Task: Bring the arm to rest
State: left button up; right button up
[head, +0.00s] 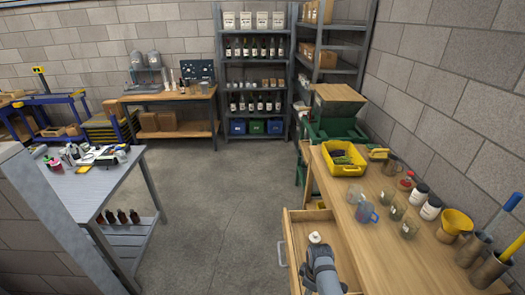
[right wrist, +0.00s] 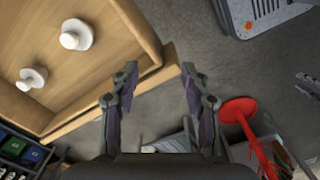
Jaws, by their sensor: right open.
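My right gripper (right wrist: 159,68) is open in the right wrist view, with nothing between its fingers. Its fingertips appear across the edge of an open wooden drawer (right wrist: 150,38) and the grey floor. Two white knob-shaped items (right wrist: 76,34) (right wrist: 31,79) lie in the drawer. In the head view my right arm (head: 323,268) reaches up from the bottom edge over the pulled-out drawer (head: 290,238). A small white item (head: 315,237) shows just beyond the arm; the gripper's fingers cannot be made out there. My left gripper is not in view.
The workbench (head: 395,240) right of the drawer holds a yellow bin (head: 344,169), jars, jugs and mugs. A grey table (head: 90,185) with clutter stands at left. Clear floor (head: 215,220) lies between. A red stand-like object (right wrist: 240,110) is right of my fingers in the wrist view.

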jog(key=s+d+f+m+b, duration=0.25)
jog(key=s+f, duration=0.45)
jog(key=f, duration=0.4)
jog(key=s+d+f+m+b, duration=0.25)
jog(key=s+f, duration=0.55)
jog(key=f, duration=0.4)
pick_arm(q)
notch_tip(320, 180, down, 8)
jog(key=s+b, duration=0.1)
jog(key=b, duration=0.1)
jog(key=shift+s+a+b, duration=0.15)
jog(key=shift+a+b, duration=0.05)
jog(key=shift+b, duration=0.15)
pick_arm(e)
jog(key=s+d+f+m, duration=0.2)
jog(key=s+f, duration=0.2)
jog(key=s, duration=0.4)
jog(key=s+d+f+m, duration=0.2)
jog(key=s+f, duration=0.2)
jog(key=s, duration=0.3)
jog(key=s+d+f+m+t, duration=0.1)
jog(key=s+f, duration=0.3)
jog(key=s, duration=0.4)
jog(key=shift+s+d+f+m+h, duration=0.2)
jog(key=shift+s+d+m+h, duration=0.1)
jog(key=shift+d+m, duration=0.4)
